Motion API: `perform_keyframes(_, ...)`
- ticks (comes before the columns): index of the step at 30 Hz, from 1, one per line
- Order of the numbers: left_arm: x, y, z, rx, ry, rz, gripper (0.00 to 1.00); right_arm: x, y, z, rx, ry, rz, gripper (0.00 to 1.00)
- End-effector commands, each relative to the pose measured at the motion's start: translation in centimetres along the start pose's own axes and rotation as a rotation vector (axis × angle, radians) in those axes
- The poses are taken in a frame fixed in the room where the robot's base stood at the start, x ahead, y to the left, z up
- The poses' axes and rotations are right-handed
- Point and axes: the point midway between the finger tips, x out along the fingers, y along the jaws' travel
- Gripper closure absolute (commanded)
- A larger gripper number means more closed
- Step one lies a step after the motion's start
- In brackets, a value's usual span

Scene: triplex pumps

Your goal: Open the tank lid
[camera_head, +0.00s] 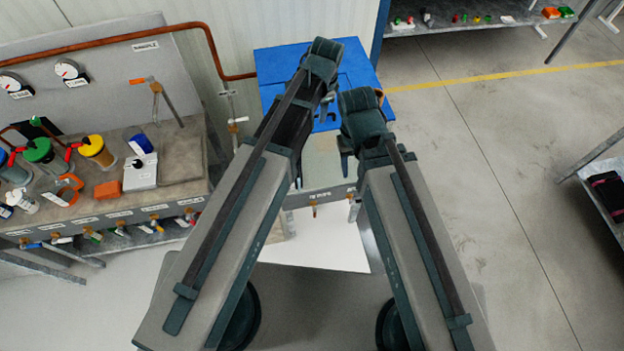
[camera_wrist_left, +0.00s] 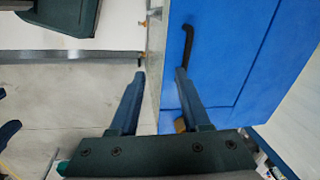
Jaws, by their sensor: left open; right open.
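The blue tank lid (camera_head: 354,68) lies flat at the top centre of the head view, partly hidden behind my arms. In the left wrist view the blue lid (camera_wrist_left: 235,60) fills the right side. Its black bar handle (camera_wrist_left: 188,40) stands near the lid's left edge. My left gripper (camera_wrist_left: 161,73) is open and empty; one finger is beyond the lid's edge and the other is over the blue near the handle, not gripping it. In the head view my left gripper (camera_head: 326,106) is above the lid. My right gripper (camera_head: 346,160) is lower and to the right, apart from the handle.
A grey bench (camera_head: 185,155) with gauges, coloured caps and valves stands at the left. A copper pipe (camera_head: 130,38) runs along the wall to the tank. Shelves stand at the top right (camera_head: 470,24) and right edge (camera_head: 604,175). The floor at right is clear.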

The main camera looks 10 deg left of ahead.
Motion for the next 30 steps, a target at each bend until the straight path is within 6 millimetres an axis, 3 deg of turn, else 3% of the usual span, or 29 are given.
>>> perform_keyframes(1,1.4,1.0,0.5,-0.023,-0.003,0.005,0.53,1.5,-0.1,-0.1,0.0,0.0,0.0,0.5)
perform_keyframes(18,8.4,8.4,4.0,-0.322,-0.057,0.05,0.53,9.4,-0.9,-0.6,0.0,0.0,0.0,0.5)
perform_keyframes(30,12.3,12.7,6.3,-0.505,-0.099,0.069,0.53,13.9,-1.3,-0.8,0.0,0.0,0.0,0.5)
